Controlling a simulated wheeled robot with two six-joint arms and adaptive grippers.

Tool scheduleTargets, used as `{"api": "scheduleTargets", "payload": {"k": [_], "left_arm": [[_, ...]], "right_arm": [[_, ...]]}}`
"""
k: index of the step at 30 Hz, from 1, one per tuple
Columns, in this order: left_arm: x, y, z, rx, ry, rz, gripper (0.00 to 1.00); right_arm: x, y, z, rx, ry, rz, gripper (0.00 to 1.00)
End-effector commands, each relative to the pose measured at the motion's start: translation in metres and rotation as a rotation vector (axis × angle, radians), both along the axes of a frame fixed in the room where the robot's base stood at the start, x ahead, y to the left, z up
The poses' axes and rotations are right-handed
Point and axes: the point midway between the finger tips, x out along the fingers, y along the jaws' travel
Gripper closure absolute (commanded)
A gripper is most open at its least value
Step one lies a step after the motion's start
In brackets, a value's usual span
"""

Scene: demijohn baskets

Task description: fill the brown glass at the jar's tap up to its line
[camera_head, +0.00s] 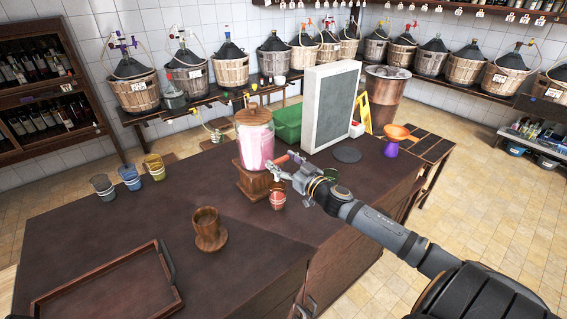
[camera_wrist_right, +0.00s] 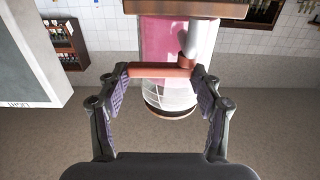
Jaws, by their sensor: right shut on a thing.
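The glass jar (camera_head: 255,143) holds pink liquid and stands on a wooden stand (camera_head: 250,182) on the dark counter. A reddish-brown glass (camera_head: 278,198) stands upright by the stand's front right, below the tap. I cannot make out its line or its fill level. My right gripper (camera_head: 284,163) is at the tap, above this glass. In the right wrist view its fingers (camera_wrist_right: 164,74) are shut on the tap's red-brown handle (camera_wrist_right: 160,70). The jar (camera_wrist_right: 158,38) shows upside down behind it. My left gripper is not in view.
A brown wooden cup (camera_head: 208,229) stands on the counter in front. Grey (camera_head: 103,187), blue (camera_head: 130,177) and yellow (camera_head: 155,166) glasses stand at the left. A wooden tray (camera_head: 112,287) lies at the front left. A grey panel (camera_head: 331,105) stands behind the tap.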

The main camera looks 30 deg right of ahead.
Motion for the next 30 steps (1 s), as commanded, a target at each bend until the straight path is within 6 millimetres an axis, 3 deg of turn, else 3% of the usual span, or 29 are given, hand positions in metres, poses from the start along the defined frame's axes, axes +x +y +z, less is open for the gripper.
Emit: {"api": "scheduleTargets", "payload": {"k": [7,8,12,23,26,30], "left_arm": [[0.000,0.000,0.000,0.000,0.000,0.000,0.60],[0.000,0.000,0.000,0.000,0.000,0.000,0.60],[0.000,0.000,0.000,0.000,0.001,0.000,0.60],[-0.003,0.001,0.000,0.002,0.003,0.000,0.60],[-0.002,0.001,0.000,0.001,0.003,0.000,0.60],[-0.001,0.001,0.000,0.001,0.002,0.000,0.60]], "right_arm": [[0.000,0.000,0.000,0.001,-0.001,0.001,0.66],[0.000,0.000,0.000,0.001,-0.001,0.001,0.32],[0.000,0.000,0.000,0.001,-0.001,0.000,0.13],[0.000,0.000,0.002,0.000,-0.001,-0.001,0.11],[0.000,0.000,0.013,-0.004,-0.002,0.001,0.11],[0.000,0.000,0.044,-0.010,-0.002,0.003,0.11]]}}
